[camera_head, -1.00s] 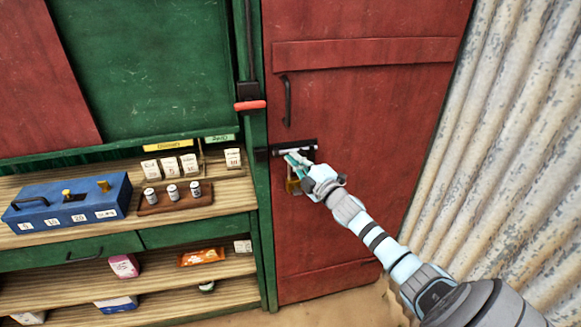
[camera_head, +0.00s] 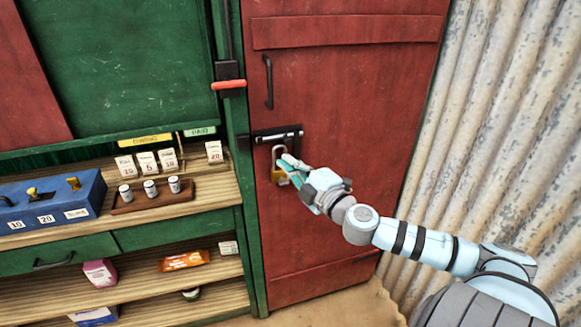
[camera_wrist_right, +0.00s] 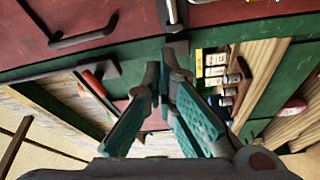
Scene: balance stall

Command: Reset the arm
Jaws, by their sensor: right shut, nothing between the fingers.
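My right gripper (camera_head: 287,168) is in front of the red door (camera_head: 335,215), just below its black bolt latch (camera_head: 277,136). Its teal fingers are closed and hold nothing. A brass padlock (camera_head: 278,174) with a pale shackle hangs under the latch, right behind the fingertips and partly hidden by them. I cannot tell whether they touch. In the right wrist view my gripper's fingers (camera_wrist_right: 162,78) come together at the tips, pointing toward the door. My left gripper is not in view.
A black door handle (camera_head: 268,82) sits above the latch. A red-handled lever (camera_head: 229,85) is on the green post. Left are shelves with a blue box (camera_head: 55,205) and a wooden weight rack (camera_head: 153,199). A corrugated wall (camera_head: 480,130) stands right.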

